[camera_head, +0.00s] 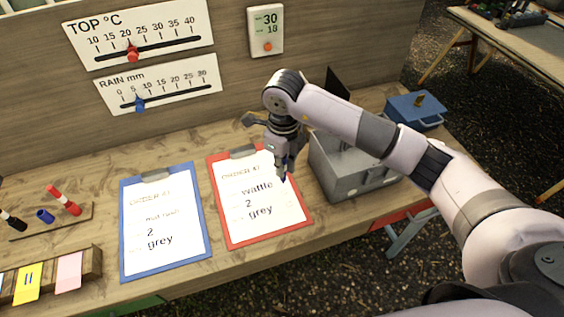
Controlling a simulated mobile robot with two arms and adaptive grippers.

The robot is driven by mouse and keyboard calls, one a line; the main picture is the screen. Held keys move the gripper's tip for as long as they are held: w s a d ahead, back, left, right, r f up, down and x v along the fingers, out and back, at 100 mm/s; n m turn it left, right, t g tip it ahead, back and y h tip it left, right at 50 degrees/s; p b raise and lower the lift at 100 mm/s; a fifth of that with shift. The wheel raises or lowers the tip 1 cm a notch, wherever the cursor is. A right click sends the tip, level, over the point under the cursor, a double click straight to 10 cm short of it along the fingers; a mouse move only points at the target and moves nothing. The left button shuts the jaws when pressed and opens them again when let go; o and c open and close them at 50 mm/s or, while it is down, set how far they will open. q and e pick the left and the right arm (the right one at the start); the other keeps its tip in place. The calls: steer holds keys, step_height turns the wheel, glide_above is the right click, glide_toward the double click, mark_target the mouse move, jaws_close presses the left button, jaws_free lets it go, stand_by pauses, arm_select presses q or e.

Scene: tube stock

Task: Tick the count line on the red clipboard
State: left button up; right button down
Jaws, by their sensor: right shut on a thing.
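The red clipboard (214,190) lies on the wooden bench, its white sheet reading "wattle", "2" and "grey". The count line with the "2" (249,204) is at mid-sheet; I see no clear tick beside it. My right gripper (281,160) is over the upper right of this sheet, pointing down. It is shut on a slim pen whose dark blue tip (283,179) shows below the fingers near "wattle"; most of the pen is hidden. I cannot tell whether the tip touches the paper. My left gripper is not in view.
A blue clipboard (126,232) lies to the left. Further left is a rack with a red marker (64,200), a black marker (13,221) and a blue cap (45,215). A grey metal box (345,179) stands right of the red clipboard. Sliders are on the back board.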

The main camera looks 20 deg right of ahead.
steer(key=shift+w+f+m, duration=0.2)
steer(key=shift+m, duration=0.4)
steer(key=shift+f+m, duration=0.25)
steer(key=shift+m, duration=0.05)
steer(key=shift+f+b, duration=0.65)
steer(key=shift+f, duration=0.3)
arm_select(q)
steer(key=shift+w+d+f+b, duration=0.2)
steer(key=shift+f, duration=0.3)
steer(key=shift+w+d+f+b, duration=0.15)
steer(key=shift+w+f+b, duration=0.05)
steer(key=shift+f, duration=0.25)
arm_select(e)
steer(key=shift+f, duration=0.75)
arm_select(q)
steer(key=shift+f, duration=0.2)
arm_select(e)
steer(key=shift+f, duration=0.15)
arm_select(q)
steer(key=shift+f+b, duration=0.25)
steer(key=shift+b, duration=0.2)
arm_select(e)
steer(key=shift+f, duration=0.25)
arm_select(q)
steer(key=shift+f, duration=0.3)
arm_select(e)
steer(key=shift+f, duration=0.25)
arm_select(q)
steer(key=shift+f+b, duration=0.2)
steer(key=shift+b, duration=0.3)
